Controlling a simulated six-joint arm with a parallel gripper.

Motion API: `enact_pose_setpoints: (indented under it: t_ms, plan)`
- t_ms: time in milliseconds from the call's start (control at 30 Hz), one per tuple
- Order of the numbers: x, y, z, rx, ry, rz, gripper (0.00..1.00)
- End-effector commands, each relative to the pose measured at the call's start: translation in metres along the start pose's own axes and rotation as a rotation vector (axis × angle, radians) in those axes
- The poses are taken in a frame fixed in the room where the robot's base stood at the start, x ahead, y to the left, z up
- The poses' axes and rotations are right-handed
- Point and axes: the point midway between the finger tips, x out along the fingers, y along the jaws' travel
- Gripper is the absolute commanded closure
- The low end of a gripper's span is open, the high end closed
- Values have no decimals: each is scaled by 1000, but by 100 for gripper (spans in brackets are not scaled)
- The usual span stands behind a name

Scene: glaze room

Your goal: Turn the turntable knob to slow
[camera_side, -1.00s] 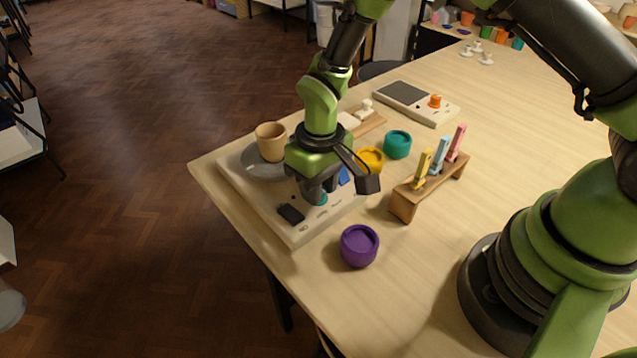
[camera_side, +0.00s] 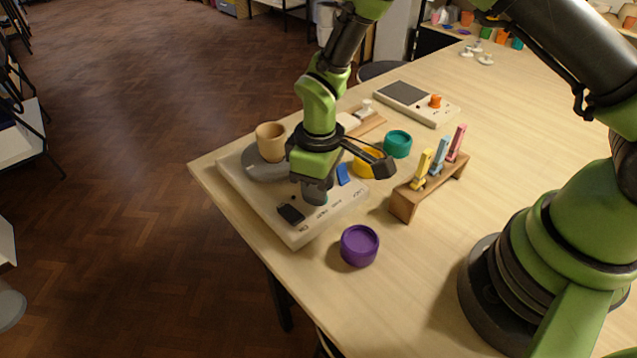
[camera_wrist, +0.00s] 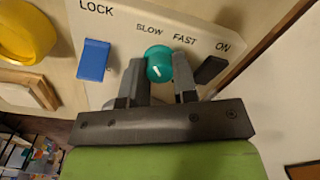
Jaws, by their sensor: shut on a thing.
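The turntable (camera_side: 275,210) is a pale box with a grey disc (camera_side: 252,168) on top, near the table's left edge. Its teal knob (camera_wrist: 158,62) shows in the wrist view, with a small white mark and the printed words SLOW (camera_wrist: 149,29) and FAST (camera_wrist: 185,39) beside it. My gripper (camera_wrist: 160,66) is shut on the knob, one finger on each side. In the side view my gripper (camera_side: 314,197) points down and mostly hides the knob. I cannot tell for certain which word the mark stands for.
A blue LOCK switch (camera_wrist: 93,60) and a black ON switch (camera_wrist: 209,69) flank the knob. A tan cup (camera_side: 270,142) stands on the disc. Purple (camera_side: 359,246), yellow (camera_side: 366,168) and teal (camera_side: 398,144) jars and a wooden rack (camera_side: 404,204) stand nearby.

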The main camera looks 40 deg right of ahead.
Motion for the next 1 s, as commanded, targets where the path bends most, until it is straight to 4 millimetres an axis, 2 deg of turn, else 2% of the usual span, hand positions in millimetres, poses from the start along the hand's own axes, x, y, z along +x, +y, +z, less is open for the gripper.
enact_pose_setpoints:
  t_ms: [167, 200, 300, 567, 667, 767, 1000]
  plan:
    - [-1, 1, -1, -2, 5, 2, 97]
    - [-1, 1, -1, -2, 5, 2, 69]
    - [-1, 1, -1, -2, 4, 2, 48]
    - [-1, 0, 0, 0, 2, 1, 48]
    - [-8, 0, -1, -1, 5, 1, 48]
    - [-22, 0, -1, 0, 7, 2, 48]
    - [-71, 0, -1, -1, 9, 3, 48]
